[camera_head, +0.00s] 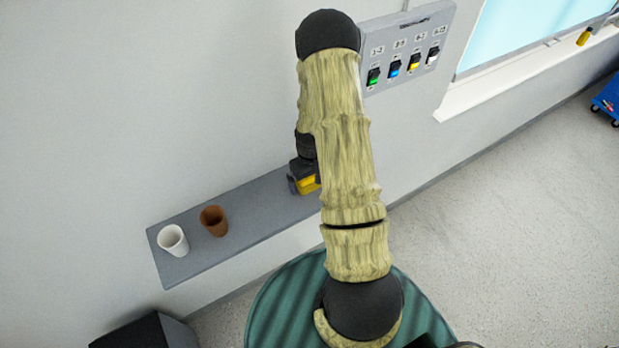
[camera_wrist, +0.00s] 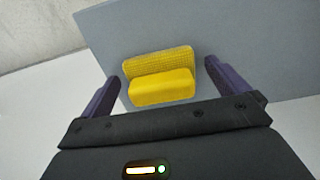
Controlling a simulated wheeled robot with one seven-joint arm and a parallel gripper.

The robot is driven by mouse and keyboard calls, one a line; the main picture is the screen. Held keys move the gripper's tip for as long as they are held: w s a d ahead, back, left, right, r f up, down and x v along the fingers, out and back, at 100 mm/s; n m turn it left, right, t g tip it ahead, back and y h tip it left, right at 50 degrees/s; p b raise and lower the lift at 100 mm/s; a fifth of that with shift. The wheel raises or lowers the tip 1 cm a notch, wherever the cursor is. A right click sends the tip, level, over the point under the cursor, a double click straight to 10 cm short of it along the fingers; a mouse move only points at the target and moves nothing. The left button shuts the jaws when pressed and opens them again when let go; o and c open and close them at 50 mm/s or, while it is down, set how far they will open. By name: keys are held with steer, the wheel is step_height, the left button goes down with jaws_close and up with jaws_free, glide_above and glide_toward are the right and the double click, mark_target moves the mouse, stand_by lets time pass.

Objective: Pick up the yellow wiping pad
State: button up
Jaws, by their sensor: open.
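The yellow wiping pad (camera_wrist: 160,78) lies on the grey shelf (camera_wrist: 240,40) in the wrist view. It has a textured face at the back and a smooth block in front. My gripper (camera_wrist: 157,82) is open, with one dark purple finger on each side of the pad and visible gaps between fingers and pad. In the head view the pad (camera_head: 306,184) shows partly beside my gripper (camera_head: 293,184), low at the shelf (camera_head: 262,212). My arm hides the shelf's right part and much of the gripper there.
A white cup (camera_head: 172,240) and a brown cup (camera_head: 213,221) stand on the shelf's left part. A switch panel (camera_head: 405,50) with several coloured switches is on the wall. A window (camera_head: 530,30) is at the upper right.

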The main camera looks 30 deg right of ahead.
steer(key=shift+f, duration=0.25)
stand_by(0.3)
steer(key=c, duration=1)
step_height(320, 180, up, 10)
steer(key=b, duration=0.3)
